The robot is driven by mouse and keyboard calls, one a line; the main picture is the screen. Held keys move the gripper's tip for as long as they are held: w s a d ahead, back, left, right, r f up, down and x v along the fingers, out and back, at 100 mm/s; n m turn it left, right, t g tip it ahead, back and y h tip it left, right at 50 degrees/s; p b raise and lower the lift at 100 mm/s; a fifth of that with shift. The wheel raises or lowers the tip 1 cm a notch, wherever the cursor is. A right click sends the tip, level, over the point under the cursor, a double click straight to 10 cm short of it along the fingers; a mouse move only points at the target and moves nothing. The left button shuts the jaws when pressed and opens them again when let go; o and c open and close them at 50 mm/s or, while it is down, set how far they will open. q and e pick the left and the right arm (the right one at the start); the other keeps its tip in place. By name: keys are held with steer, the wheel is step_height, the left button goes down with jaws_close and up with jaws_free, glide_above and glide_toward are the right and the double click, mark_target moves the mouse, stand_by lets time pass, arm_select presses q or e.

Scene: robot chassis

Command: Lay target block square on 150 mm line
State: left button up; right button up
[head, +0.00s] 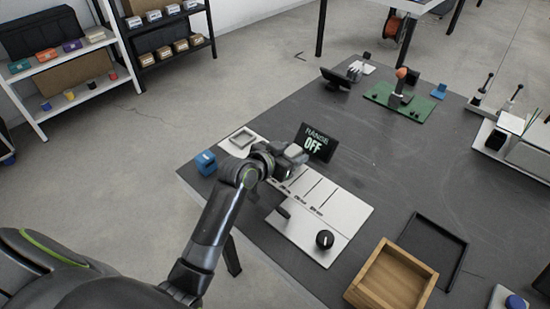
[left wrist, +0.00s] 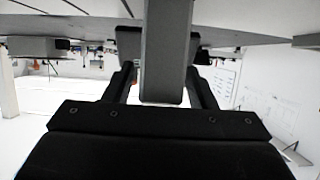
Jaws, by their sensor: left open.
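My left gripper (head: 292,163) is over the left part of a white board (head: 345,208) with several dark lines and small labels. The jaws are open. In the left wrist view a grey bar-like block (left wrist: 167,50) shows between the two dark fingers (left wrist: 163,88); I cannot tell whether it touches them. A pale block shape (head: 294,151) shows at the gripper in the head view; it may be the target block. The line labels are too small to read, and my arm hides part of the board. My right gripper is not in view.
A black display (head: 316,143) reading "RANGE OFF" stands behind the board. A black knob (head: 324,239) is at the board's front. A blue object (head: 206,162) sits at the table's left edge. A wooden box (head: 372,290) and a black tray (head: 458,240) are at right.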

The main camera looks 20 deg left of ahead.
arm_select(q)
steer(key=v, duration=1)
steer(key=shift+s+r, duration=0.15)
steer(key=shift+s, duration=0.15)
